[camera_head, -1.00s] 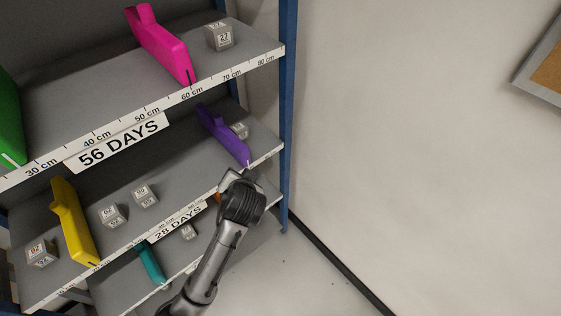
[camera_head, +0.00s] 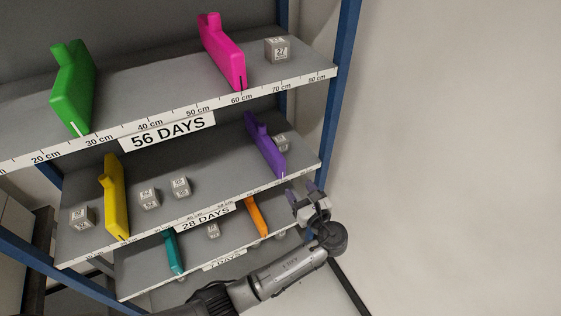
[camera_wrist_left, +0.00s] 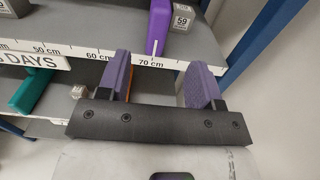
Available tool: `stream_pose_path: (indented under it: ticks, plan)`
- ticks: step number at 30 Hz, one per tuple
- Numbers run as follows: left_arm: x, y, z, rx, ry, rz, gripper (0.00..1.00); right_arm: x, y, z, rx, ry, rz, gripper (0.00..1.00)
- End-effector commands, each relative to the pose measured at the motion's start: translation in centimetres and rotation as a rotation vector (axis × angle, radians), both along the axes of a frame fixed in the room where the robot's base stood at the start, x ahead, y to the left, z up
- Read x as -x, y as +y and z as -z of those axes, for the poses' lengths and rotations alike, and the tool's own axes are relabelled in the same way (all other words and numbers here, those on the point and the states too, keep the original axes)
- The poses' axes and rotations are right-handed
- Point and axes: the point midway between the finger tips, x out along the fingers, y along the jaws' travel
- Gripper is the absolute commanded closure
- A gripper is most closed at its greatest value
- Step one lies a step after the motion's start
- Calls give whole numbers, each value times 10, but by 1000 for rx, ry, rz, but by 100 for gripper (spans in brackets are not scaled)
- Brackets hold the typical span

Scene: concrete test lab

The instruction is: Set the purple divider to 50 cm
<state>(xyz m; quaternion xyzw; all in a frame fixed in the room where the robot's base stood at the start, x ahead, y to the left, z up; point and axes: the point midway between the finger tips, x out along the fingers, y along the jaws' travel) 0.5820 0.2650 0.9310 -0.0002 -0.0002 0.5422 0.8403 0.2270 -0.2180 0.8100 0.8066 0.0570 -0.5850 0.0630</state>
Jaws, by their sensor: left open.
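The purple divider (camera_head: 266,146) stands upright on the middle shelf marked 28 DAYS, near its right end. In the left wrist view the purple divider (camera_wrist_left: 158,27) meets the shelf's front edge near the 70 cm mark. My left gripper (camera_head: 307,194) is open and empty in front of that shelf edge, to the right of and below the divider. In the left wrist view my left gripper (camera_wrist_left: 162,82) has its two purple-grey fingers spread, with the divider beyond and between them. The 50 cm mark (camera_wrist_left: 46,50) shows further left on the shelf's scale. My right gripper is not in view.
A yellow divider (camera_head: 115,198) and several grey cubes share the middle shelf. A grey cube (camera_wrist_left: 182,18) marked 59 sits just right of the purple divider. Green and pink dividers stand above; teal and orange ones below. A blue post (camera_head: 341,95) bounds the right side.

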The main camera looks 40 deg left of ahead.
Motion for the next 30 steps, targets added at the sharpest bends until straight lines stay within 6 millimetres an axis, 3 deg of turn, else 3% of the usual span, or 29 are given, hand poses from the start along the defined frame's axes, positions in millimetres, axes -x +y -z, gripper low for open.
stream_pose_path:
  ticks: [18,30]
  plan:
    - [-42,94,1,-1,0,-2,40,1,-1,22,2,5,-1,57]
    - [-54,121,1,0,1,-1,40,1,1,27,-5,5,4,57]
